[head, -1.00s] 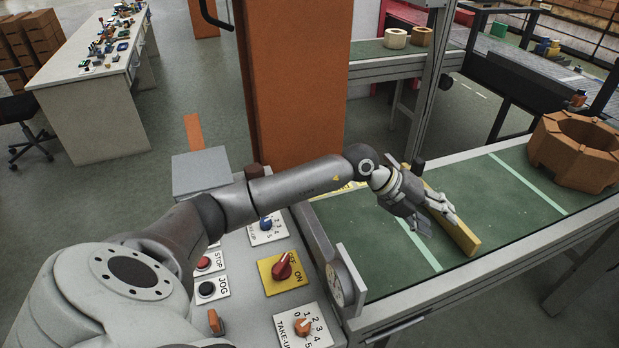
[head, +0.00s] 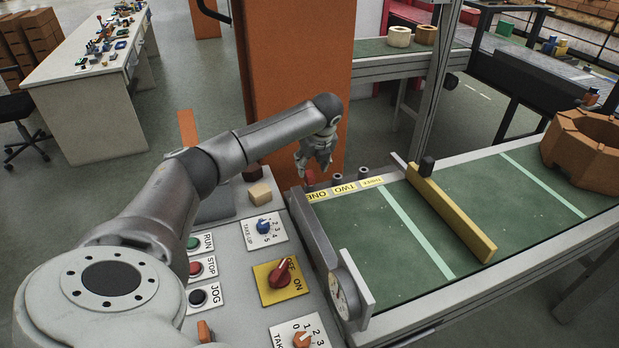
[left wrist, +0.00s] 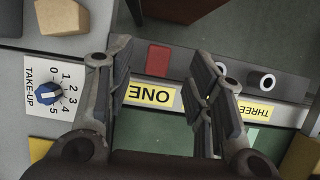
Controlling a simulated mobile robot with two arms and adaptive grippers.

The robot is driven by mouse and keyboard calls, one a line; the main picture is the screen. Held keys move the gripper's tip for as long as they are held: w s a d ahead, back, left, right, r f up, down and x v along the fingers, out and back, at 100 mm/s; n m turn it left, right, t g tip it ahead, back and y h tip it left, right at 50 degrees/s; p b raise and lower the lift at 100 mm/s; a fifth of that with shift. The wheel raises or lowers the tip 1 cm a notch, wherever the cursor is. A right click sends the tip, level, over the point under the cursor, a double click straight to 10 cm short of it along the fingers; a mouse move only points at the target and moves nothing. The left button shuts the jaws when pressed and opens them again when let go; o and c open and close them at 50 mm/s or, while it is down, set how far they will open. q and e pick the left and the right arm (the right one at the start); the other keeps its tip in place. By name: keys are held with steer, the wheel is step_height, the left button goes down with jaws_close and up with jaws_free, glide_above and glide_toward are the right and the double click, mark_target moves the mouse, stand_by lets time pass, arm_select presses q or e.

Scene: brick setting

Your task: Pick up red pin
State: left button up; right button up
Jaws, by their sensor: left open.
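The red pin (head: 310,177) stands at the far left corner of the green conveyor, by the label ONE. In the left wrist view the red pin (left wrist: 158,59) shows above the ONE label, between my open fingers and apart from them. My left gripper (head: 313,168) is just above the pin and partly hides it in the head view. Its two fingers (left wrist: 160,80) are spread wide with nothing between the tips. My right gripper is not in view.
Dark hollow cylinders (head: 363,173) stand by labels TWO and THREE, right of the pin. A yellow bar (head: 455,220) lies across the conveyor. A pale wooden block (head: 260,193) and a control panel with knobs (head: 283,272) are nearby. An orange column (head: 295,80) rises behind.

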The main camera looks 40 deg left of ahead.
mark_target(310, 173)
arm_select(q)
steer(key=x, duration=0.2)
steer(key=p+x, duration=0.1)
steer(key=x, duration=0.1)
steer(key=shift+s+d+f, duration=0.2)
steer(key=shift+w+a+f+p, duration=0.2)
steer(key=shift+f+p, duration=0.1)
steer(key=shift+f, duration=0.2)
steer(key=shift+s, duration=0.1)
jaws_close()
